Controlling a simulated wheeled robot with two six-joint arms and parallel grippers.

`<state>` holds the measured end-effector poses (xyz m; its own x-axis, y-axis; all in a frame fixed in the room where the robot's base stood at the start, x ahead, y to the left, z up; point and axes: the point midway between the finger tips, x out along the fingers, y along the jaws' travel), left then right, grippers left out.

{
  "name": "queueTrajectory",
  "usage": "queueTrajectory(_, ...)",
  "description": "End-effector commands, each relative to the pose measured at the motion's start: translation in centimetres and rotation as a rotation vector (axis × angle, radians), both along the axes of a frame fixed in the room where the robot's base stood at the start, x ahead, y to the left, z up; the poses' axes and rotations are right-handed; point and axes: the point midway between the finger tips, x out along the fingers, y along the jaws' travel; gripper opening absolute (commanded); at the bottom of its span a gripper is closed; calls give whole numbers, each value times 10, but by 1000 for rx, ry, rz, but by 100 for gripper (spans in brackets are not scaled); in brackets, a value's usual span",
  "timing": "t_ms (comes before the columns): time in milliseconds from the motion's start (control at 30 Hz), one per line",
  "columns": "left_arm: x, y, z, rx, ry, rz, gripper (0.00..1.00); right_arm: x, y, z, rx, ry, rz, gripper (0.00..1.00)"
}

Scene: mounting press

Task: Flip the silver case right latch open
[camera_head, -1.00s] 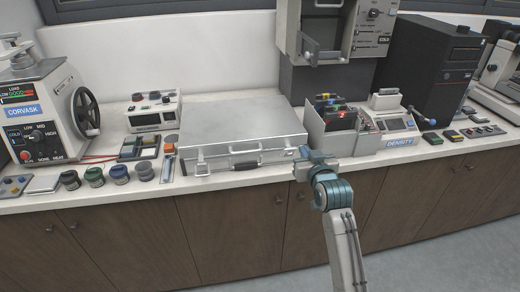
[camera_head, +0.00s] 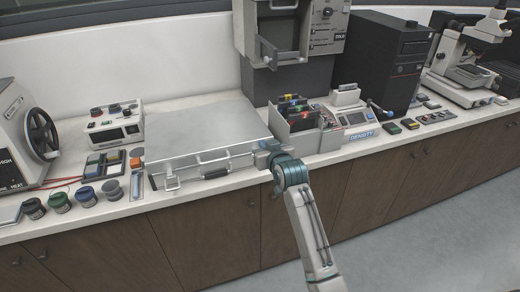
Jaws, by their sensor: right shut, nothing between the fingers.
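The silver case (camera_head: 205,125) lies closed on the counter, its front facing me. The left latch (camera_head: 171,181) juts out and down from the front face. My right gripper (camera_head: 264,149) is at the front right corner of the case, shut with nothing visible in it. It covers the spot of the right latch, so I cannot tell that latch's position or whether the gripper touches it. My left gripper is not in view.
An open-topped box of coloured cartridges (camera_head: 292,112) stands close to the right of the case. Small jars (camera_head: 60,200) and a ruler-like strip (camera_head: 137,185) lie to the left. The counter's front edge (camera_head: 200,203) runs just before the case.

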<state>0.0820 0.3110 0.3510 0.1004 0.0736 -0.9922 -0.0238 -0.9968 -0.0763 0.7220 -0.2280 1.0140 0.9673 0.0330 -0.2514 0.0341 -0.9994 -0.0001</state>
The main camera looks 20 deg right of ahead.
Motion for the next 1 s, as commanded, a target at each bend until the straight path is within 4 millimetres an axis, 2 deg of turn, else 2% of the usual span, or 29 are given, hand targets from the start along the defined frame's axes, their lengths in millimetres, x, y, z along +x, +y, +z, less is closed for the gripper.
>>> queueTrajectory(100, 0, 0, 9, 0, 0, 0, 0, 23, 1, -2, 0, 1, 0, 0)
queueTrajectory(367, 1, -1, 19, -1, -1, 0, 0, 64, 2, -14, 0, 1, 0, 0)
queueTrajectory(600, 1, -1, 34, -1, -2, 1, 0, 45, 2, -42, 1, 3, 0, 0)
queueTrajectory(1000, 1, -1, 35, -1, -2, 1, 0, 41, 1, -50, 0, -1, 0, 0)
